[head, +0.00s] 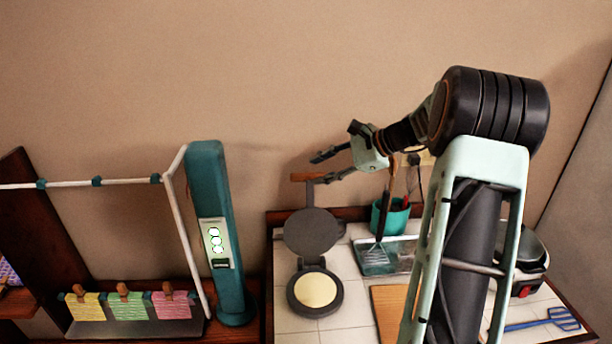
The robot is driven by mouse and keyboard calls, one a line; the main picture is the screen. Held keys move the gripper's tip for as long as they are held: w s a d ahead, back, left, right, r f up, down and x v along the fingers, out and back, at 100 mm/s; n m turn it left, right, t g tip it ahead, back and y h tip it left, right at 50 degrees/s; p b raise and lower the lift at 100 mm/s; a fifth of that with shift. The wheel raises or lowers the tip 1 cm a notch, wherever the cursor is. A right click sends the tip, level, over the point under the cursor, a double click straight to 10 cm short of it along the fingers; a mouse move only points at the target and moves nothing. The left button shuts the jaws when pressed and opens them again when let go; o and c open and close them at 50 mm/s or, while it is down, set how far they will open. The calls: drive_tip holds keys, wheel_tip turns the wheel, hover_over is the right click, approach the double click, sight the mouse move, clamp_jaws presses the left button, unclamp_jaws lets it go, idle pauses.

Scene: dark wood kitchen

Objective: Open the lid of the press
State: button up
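The press (316,291) stands on the white tiled counter, a dark round base with a pale yellow disc in it. Its dark grey round lid (312,232) is swung up and back from the base, on the side toward the wall. A wooden handle (306,177) sticks up at the lid's far end. My gripper (318,169) is open, with its two fingers spread near the handle. The lower finger is close to the handle's right end; I cannot tell if they touch. Nothing shows between the fingers.
A teal utensil pot (386,222) and a tray with a spatula (374,257) stand right of the press. A wooden board (388,310) lies in front. A teal column (215,230) stands left.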

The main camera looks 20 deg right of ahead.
drive_tip(key=shift+v, duration=1.65)
